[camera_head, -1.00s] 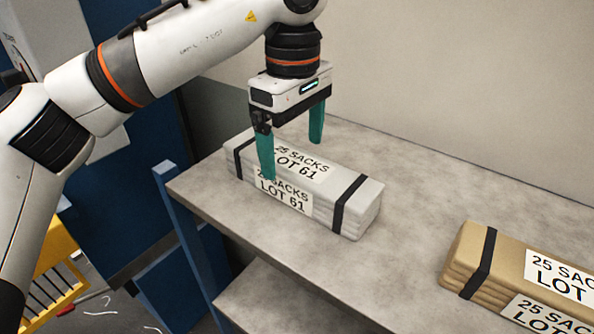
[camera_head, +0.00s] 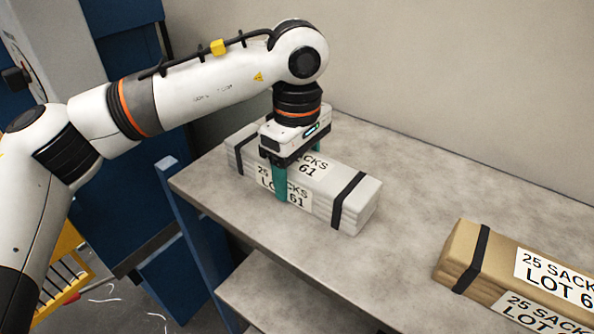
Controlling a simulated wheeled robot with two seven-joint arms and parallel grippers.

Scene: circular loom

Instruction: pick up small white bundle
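The small white bundle (camera_head: 346,184) lies on the grey shelf top, with two black straps and labels reading 25 SACKS LOT 61. My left gripper (camera_head: 298,175) points straight down over the middle of the bundle. Its near teal finger stands in front of the bundle's front face, over the label. The far finger is mostly hidden behind the gripper body and bundle, at the bundle's back side. The fingers are spread to either side of the bundle; I cannot tell whether they touch it. My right gripper is not in view.
A tan strapped bundle (camera_head: 459,255) lies on the shelf top (camera_head: 400,240) at the right, partly out of frame. Bare surface separates the two bundles. A wall stands behind, a lower shelf (camera_head: 285,295) below, and a yellow rack (camera_head: 62,270) at lower left.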

